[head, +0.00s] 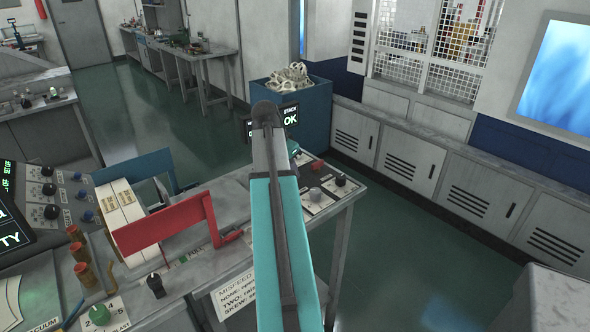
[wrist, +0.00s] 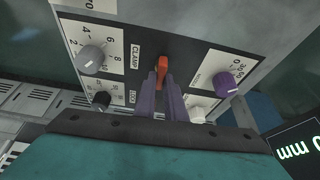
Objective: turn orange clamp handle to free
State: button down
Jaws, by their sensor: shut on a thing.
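The orange clamp handle (wrist: 164,66) shows in the wrist view on a grey panel, beside the label CLAMP (wrist: 135,58). My gripper (wrist: 161,84), with two purple fingers, is shut on the handle; the fingers hide its lower part. The handle's upper end sticks out between the fingertips and points roughly up in the picture.
Around the handle are a grey knob (wrist: 91,59), a black knob (wrist: 101,101), a purple knob (wrist: 224,82) and a white knob (wrist: 197,114). A red bracket (head: 165,226) and blue bracket (head: 137,168) stand left of my arm. A blue bin (head: 318,108) stands beyond.

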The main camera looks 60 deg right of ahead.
jog(key=n, duration=0.2)
jog(key=n+t, duration=0.1)
jog(key=shift+s+a+p, duration=0.3)
jog(key=shift+a+p, duration=0.05)
jog(key=shift+a, duration=0.05)
jog(key=n+t, duration=0.1)
jog(key=n, duration=0.1)
jog(key=n+t+p, duration=0.1)
jog(key=n, duration=0.2)
jog(key=shift+s+d+n, duration=0.15)
jog(key=shift+s+n, duration=0.05)
jog(key=shift+n, duration=0.1)
jog(key=n, duration=0.2)
jog(key=n+t+y+p, duration=0.1)
jog(key=n, duration=0.1)
jog(key=shift+s+d+t+y, duration=0.1)
jog(key=shift+d+t+y, duration=0.1)
jog(key=shift+t+y, duration=0.1)
jog(key=shift+d+n+t+y, duration=0.1)
jog(key=shift+n+t+y, duration=0.2)
jog(key=shift+n, duration=0.85)
jog(key=shift+n+t+y, duration=0.1)
jog(key=shift+n+y, duration=0.3)
jog(key=shift+n, duration=0.75)
jog(key=c, duration=1.8)
grip_release()
jog(key=shift+s, duration=0.15)
